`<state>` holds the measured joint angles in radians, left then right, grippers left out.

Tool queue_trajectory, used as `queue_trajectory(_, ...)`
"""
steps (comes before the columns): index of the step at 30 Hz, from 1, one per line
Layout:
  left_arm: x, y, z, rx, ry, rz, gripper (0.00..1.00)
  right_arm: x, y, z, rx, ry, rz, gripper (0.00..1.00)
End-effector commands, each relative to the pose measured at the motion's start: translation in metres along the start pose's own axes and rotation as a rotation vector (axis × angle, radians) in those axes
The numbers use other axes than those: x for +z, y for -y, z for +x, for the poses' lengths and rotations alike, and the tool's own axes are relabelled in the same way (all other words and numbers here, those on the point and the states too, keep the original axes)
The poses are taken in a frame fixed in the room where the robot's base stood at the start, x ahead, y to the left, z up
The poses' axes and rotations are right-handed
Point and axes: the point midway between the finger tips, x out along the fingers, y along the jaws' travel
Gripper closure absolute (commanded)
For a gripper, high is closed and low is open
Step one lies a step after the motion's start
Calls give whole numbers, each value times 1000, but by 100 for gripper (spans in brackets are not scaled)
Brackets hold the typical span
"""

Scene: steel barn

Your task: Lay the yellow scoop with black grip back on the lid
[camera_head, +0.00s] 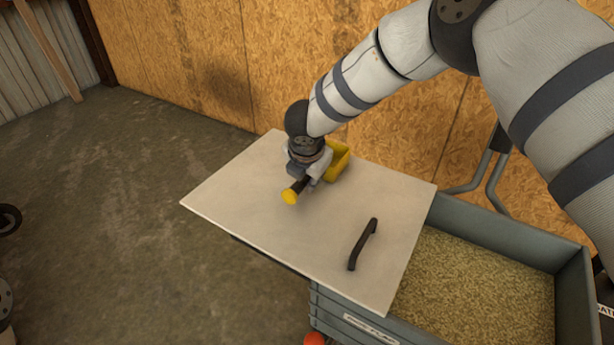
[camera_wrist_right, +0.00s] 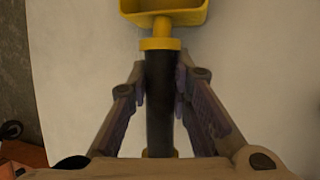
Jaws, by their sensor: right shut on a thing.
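The yellow scoop with black grip (camera_head: 338,160) is at the far part of the pale lid (camera_head: 255,193). Its yellow pan points to the back right and its yellow end cap to the front left. My right gripper (camera_head: 307,178) is over the scoop, shut on its black grip. In the right wrist view the black grip (camera_wrist_right: 160,95) runs between the two fingers (camera_wrist_right: 160,100), with the yellow pan (camera_wrist_right: 165,10) at the top. I cannot tell whether the scoop touches the lid. My left gripper is not in view.
The lid, with a black handle (camera_head: 362,244), covers the left part of a grey bin (camera_head: 572,290). The bin's open right part holds yellowish grain (camera_head: 470,290). A wooden wall (camera_head: 225,60) stands behind. Bare lid surface lies left of the scoop.

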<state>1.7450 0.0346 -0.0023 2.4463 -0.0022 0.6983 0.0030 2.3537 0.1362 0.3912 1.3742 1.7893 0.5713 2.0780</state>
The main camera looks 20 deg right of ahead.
Motion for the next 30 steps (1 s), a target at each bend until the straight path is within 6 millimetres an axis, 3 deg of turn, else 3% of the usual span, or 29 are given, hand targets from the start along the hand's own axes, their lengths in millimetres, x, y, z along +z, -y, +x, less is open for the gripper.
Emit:
queue_trajectory(8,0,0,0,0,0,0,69,-1,1,2,1,-1,1,100)
queue_trajectory(9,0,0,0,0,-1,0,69,-1,0,1,1,-1,2,72)
queue_trajectory(11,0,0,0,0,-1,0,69,0,0,1,1,-1,2,61)
queue_trajectory(20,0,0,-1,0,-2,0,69,1,0,-1,2,0,2,61)
queue_trajectory(23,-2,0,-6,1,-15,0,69,3,-2,-18,6,2,2,61)
queue_trajectory(30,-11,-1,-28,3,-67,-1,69,5,-4,-87,11,5,3,61)
